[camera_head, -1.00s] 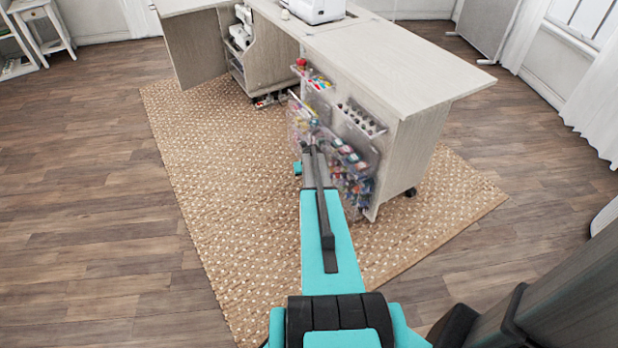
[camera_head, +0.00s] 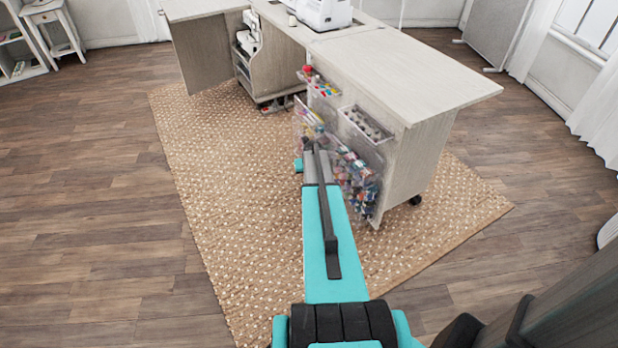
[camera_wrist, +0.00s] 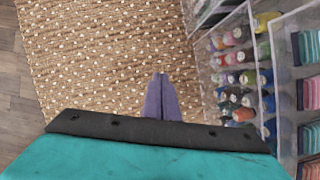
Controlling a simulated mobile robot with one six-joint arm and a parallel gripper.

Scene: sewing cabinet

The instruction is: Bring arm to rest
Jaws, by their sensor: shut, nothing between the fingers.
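My arm reaches forward over the rug in the head view, its far end close to the clear bins on the cabinet's side. My gripper itself is hidden there behind the arm. In the wrist view my gripper (camera_wrist: 161,98) shows as two purple-grey fingers close together, with nothing between them. The fingers hang over the woven rug, left of a clear bin of thread spools (camera_wrist: 232,80). A gap shows between the fingertips and that bin.
The sewing cabinet (camera_head: 425,75) stands on the rug (camera_head: 215,190), with clear bins (camera_head: 360,150) of sewing supplies on its side. A white sewing machine (camera_head: 322,13) is on top. The rug and wooden floor (camera_head: 85,200) to the left are clear.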

